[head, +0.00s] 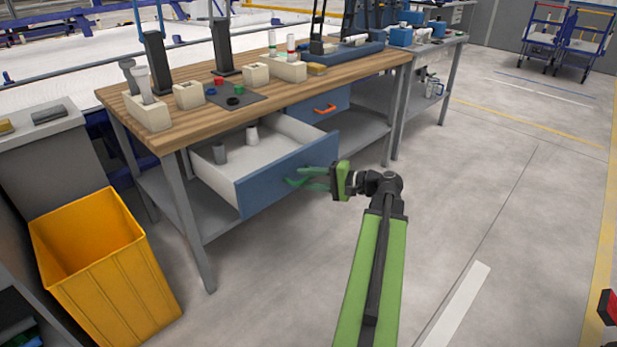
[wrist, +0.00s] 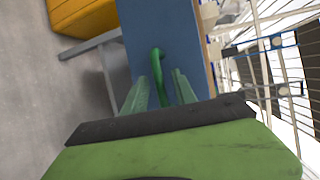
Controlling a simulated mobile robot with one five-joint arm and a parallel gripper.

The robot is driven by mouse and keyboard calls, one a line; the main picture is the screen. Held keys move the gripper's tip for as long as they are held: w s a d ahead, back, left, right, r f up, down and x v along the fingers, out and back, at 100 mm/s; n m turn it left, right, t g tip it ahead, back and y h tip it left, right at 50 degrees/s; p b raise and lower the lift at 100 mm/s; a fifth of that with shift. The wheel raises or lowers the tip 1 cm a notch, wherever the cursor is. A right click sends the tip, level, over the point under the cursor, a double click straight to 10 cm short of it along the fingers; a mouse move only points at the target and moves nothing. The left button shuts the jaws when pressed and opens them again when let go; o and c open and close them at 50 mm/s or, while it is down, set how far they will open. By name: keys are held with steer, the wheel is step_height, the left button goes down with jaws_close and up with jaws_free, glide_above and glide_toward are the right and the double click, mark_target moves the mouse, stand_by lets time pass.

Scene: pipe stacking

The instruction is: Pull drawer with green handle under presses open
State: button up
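The blue-fronted drawer (head: 285,178) under the workbench stands pulled well out, its pale inside showing. Its green handle (wrist: 156,54) is on the blue front, which also shows in the wrist view (wrist: 180,35). My gripper (head: 305,178) is at the drawer front. In the wrist view its two green fingers lie on either side of the handle, apart, with gaps between them and the handle. Contact with the handle cannot be made out. In the head view the fingers partly hide the handle.
A second drawer with an orange handle (head: 325,109) is shut behind. A yellow bin (head: 110,270) stands left of the bench. The floor (head: 500,200) at right is clear.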

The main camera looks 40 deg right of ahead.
steer(key=p+v, duration=0.2)
steer(key=v, duration=1.4)
steer(key=shift+s+d+p, duration=0.15)
steer(key=shift+s+p, duration=0.2)
steer(key=shift+p, duration=0.05)
steer(key=shift+r, duration=0.15)
